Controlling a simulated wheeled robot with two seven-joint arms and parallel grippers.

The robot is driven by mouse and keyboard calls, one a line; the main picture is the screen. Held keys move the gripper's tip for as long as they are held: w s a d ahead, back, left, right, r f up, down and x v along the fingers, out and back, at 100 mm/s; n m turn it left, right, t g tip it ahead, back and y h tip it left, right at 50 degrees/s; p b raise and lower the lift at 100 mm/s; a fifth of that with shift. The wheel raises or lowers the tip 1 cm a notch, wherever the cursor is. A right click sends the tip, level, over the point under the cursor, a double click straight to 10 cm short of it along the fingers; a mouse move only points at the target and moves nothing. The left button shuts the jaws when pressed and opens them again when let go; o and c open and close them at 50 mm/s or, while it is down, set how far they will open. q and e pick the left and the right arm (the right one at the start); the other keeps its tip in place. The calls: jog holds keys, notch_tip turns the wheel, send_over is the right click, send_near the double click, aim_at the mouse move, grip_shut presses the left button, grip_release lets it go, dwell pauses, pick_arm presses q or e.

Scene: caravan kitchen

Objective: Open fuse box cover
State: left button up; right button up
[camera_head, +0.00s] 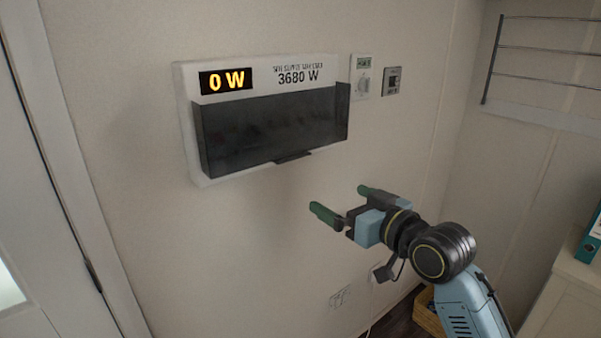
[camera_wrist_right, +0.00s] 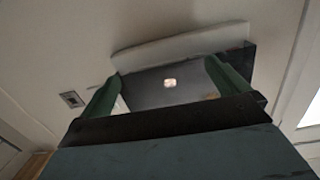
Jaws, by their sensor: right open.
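The fuse box (camera_head: 190,150) is a white wall-mounted panel with an orange "0 W" display and the text "3680 W". Its dark, see-through cover (camera_head: 270,128) is down over the front, with a small tab (camera_head: 294,157) at its lower edge. My right gripper (camera_head: 340,202) is open and empty, below and to the right of the cover and apart from it. In the right wrist view the dark cover (camera_wrist_right: 165,88) shows between the green fingers, with the white box (camera_wrist_right: 180,45) beyond. My left gripper is not in view.
A white thermostat (camera_head: 361,76) and a grey switch (camera_head: 391,81) sit on the wall right of the box. A wire rack (camera_head: 545,50) hangs at the upper right. A wall socket (camera_head: 340,297) and a basket (camera_head: 428,312) are low down. The wall below the box is clear.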

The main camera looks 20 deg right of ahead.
aim_at(295, 159)
notch_tip(295, 159, up, 5)
jog(key=s+a+n+y, duration=0.1)
jog(key=s, duration=0.1)
jog(key=shift+t, duration=0.4)
jog(key=x, duration=0.8)
jog(key=p+x, duration=0.1)
jog(key=x, duration=0.4)
jog(key=shift+a+f, duration=0.2)
jog(key=shift+f, duration=0.05)
